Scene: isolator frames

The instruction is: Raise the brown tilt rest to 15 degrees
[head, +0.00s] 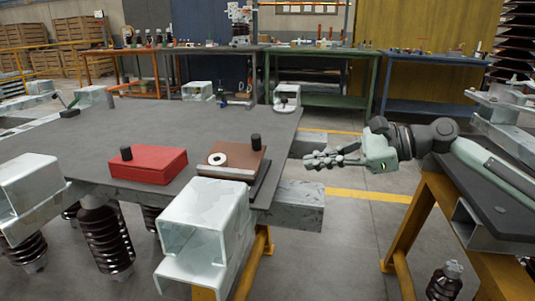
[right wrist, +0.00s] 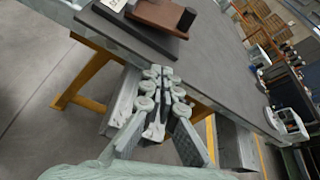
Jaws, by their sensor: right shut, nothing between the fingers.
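The brown tilt rest (head: 240,157) sits near the right end of the grey table, on a dark base. It has a black knob (head: 256,142) at its far right corner and a pale strip along its front. A white ring (head: 217,159) lies on it. Its plate looks low; I cannot read its exact angle. In the right wrist view the brown rest (right wrist: 160,13) is at the top, partly cut off. My right gripper (head: 312,160) is shut and empty, right of the rest and apart from it, beyond the table edge. Its fingertips (right wrist: 157,74) meet in the wrist view. My left gripper is not in view.
A red block (head: 148,166) with a black knob stands left of the brown rest. A shiny metal box section (head: 205,225) is at the front table edge. A grey-white device (head: 286,97) stands at the far right corner. Floor shows between table and right arm.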

